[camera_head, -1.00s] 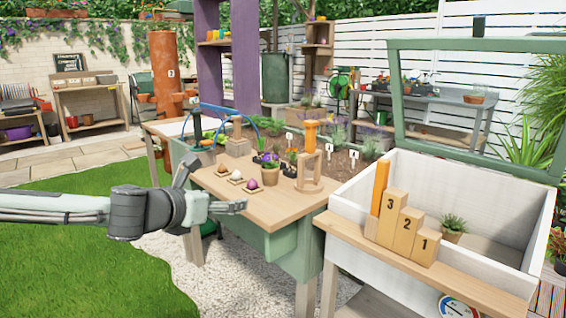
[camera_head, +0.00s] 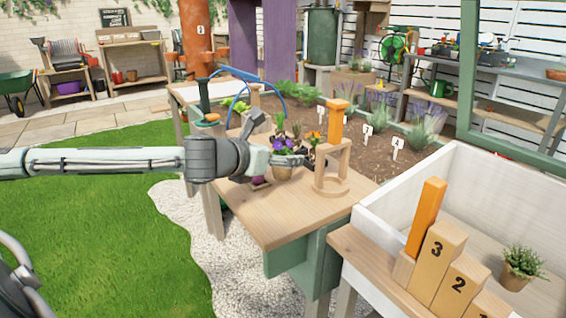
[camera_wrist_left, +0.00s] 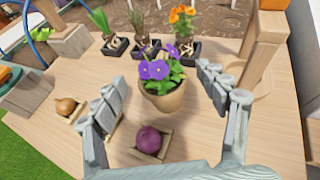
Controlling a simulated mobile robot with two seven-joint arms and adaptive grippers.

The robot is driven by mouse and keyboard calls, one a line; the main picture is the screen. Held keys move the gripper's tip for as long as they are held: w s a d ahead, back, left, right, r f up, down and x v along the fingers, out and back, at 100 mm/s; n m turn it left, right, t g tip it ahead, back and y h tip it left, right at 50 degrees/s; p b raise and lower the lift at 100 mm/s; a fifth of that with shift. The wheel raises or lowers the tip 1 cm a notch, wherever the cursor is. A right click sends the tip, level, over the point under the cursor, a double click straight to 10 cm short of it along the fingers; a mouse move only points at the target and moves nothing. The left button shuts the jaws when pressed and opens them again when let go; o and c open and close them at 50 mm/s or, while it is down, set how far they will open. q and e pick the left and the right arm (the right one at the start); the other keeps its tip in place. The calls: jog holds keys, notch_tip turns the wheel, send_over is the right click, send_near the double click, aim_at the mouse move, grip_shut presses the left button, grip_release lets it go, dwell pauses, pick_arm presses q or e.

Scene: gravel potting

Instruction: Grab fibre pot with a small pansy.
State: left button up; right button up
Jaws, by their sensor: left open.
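The fibre pot (camera_head: 281,173) with a small purple pansy (camera_wrist_left: 155,70) stands upright on the wooden table top. It is tan and also shows in the left wrist view (camera_wrist_left: 164,101). My left gripper (camera_head: 280,141) is open at the pot. In the left wrist view its fingers (camera_wrist_left: 164,80) are spread to the left and right of the pot, with gaps on both sides. In the head view the gripper partly hides the pot and flowers. My right gripper is not in view.
A purple bulb (camera_wrist_left: 148,138) and an onion-like bulb (camera_wrist_left: 66,106) sit on small trays near the gripper. Potted seedlings, including an orange-flowered one (camera_wrist_left: 182,22), stand behind. A wooden ring stand (camera_head: 330,172) is close on the right. The front of the table (camera_head: 285,218) is clear.

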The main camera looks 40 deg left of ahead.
pick_arm(q)
jog(key=shift+f+x, duration=0.15)
jog(key=shift+x, duration=1.25)
jog(key=shift+f+x, duration=0.1)
jog(key=shift+x, duration=1.25)
jog(key=shift+s+d, duration=0.1)
jog(key=c, duration=1.5)
